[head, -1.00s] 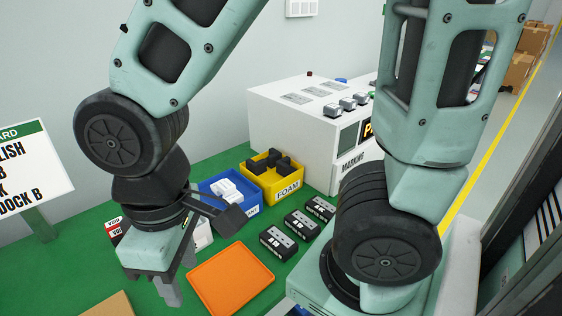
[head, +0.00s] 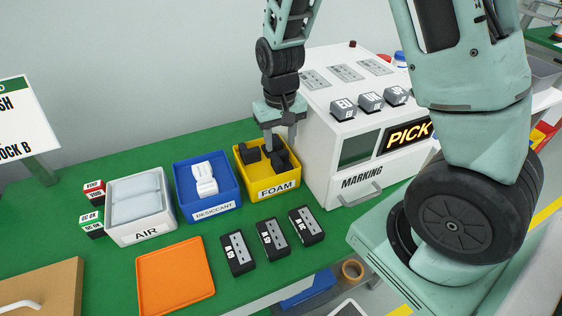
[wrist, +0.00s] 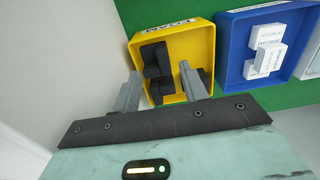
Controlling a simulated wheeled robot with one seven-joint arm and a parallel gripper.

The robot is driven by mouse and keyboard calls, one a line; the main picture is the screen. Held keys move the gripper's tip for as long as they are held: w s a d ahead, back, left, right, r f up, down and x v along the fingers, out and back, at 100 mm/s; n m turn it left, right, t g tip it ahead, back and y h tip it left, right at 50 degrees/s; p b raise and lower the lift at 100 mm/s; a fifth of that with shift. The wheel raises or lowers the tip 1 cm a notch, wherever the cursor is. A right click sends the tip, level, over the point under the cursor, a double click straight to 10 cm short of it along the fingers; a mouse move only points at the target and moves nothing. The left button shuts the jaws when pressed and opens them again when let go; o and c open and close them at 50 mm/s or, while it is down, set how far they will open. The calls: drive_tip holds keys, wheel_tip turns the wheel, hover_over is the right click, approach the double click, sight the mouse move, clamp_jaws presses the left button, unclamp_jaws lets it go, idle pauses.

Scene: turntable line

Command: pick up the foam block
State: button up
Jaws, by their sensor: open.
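The yellow FOAM bin (head: 238,170) stands on the green table against the white marking machine. Dark foam blocks (head: 252,154) lie inside it, and they also show in the wrist view (wrist: 155,62). My gripper (head: 280,143) is over the right rear part of the bin, pointing down. In the wrist view my gripper (wrist: 158,84) is open, with its two grey fingers apart and dark foam between and beyond them. No block is held. Whether the fingers touch the foam cannot be told.
The blue DESICCANT bin (head: 180,190) with white packets is left of the foam bin, then the white AIR bin (head: 116,222). The marking machine (head: 355,150) rises close on the right. Several black stamps (head: 270,240) and an orange tray (head: 175,277) lie in front.

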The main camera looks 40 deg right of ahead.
sight(279, 162)
drive_tip(key=shift+a+f+p, duration=0.15)
drive_tip(key=shift+f+p, duration=0.2)
drive_tip(key=shift+f, duration=3.35)
clamp_jaws()
